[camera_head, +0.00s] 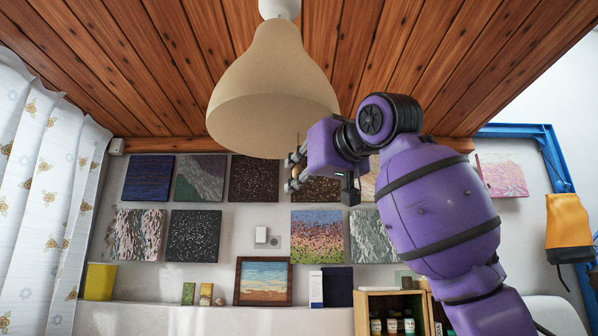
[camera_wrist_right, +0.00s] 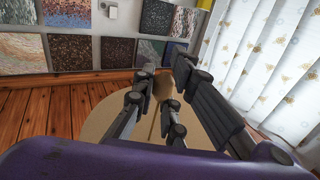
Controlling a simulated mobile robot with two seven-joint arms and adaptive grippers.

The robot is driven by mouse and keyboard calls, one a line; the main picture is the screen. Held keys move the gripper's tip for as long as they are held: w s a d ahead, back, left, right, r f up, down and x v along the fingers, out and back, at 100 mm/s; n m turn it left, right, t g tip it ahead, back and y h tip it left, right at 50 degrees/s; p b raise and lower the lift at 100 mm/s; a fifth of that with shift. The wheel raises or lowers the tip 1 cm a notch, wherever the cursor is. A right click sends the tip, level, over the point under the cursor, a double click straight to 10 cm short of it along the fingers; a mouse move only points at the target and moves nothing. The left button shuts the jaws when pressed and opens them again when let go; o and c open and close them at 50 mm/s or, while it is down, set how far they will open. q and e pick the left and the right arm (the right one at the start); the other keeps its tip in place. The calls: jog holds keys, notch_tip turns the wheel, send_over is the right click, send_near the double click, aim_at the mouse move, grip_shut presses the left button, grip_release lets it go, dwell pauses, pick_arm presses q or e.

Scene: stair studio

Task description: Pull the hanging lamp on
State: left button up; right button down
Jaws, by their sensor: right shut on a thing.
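The hanging lamp (camera_head: 262,85) has a beige bell-shaped shade below a white mount on the wooden ceiling. Its inside shows no bright glow. My right gripper (camera_head: 295,170) is just below the shade's right rim. It is shut on the lamp's pull (camera_wrist_right: 163,88), a small brownish piece between the fingers in the right wrist view; the fingers hide most of it. A thin cord (camera_head: 298,139) shows faintly above the fingers. The beige shade (camera_wrist_right: 98,125) also shows behind the fingers in the right wrist view. My left gripper is not in view.
Several paintings hang on the back wall, with a ledge (camera_head: 200,305) holding small items below. A white curtain (camera_head: 40,190) hangs at the left. A wooden shelf (camera_head: 392,298) with jars and an orange bag (camera_head: 567,228) are at the right. Free air surrounds the lamp's left side.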

jog(key=shift+s+a+f, duration=0.1)
jog(key=shift+f, duration=0.8)
jog(key=c, duration=1.5)
grip_release()
jog(key=shift+s+a, duration=0.15)
jog(key=shift+v, duration=4.5)
